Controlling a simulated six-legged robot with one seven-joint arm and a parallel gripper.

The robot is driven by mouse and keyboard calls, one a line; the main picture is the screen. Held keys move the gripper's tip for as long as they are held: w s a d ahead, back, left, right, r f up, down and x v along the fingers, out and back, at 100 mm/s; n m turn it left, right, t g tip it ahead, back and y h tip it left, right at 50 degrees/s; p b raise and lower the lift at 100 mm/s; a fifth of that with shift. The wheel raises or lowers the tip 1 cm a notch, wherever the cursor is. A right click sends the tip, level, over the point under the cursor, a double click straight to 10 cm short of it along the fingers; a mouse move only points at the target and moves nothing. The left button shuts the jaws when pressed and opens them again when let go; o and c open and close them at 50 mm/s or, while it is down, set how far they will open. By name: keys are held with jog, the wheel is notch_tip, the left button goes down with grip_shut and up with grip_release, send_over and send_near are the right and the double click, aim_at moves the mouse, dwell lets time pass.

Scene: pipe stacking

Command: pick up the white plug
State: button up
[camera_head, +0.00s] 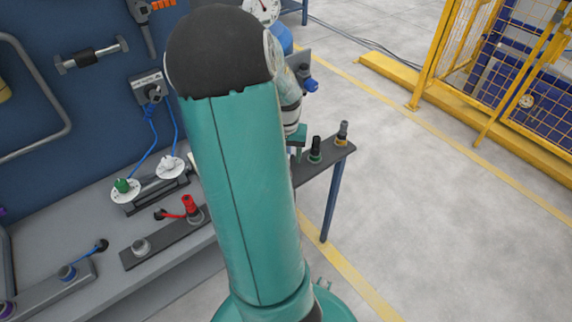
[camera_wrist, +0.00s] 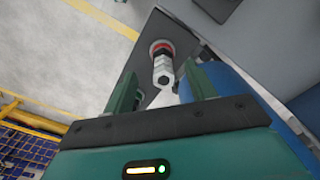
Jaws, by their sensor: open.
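The white plug (camera_wrist: 163,68) stands on a dark grey plate (camera_wrist: 143,62) in the wrist view, with a red and black ring at its far end. My gripper (camera_wrist: 160,76) is open, with one green finger on each side of the plug; I cannot tell whether either finger touches it. In the head view my own arm hides most of the gripper and the plug. Only a green part of the gripper (camera_head: 298,136) shows beside the arm, over the dark rack.
On the dark rack (camera_head: 327,150), a green-ringed plug (camera_head: 315,150) and a yellow-ringed plug (camera_head: 342,133) stand near the gripper. A workbench (camera_head: 60,225) with several fittings, including a red plug (camera_head: 190,207), lies left. The floor at right is clear up to a yellow fence (camera_head: 500,70).

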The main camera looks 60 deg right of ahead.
jog(key=f, duration=0.5)
jog(key=shift+w+d, duration=0.25)
jog(key=shift+d, duration=0.15)
grip_shut()
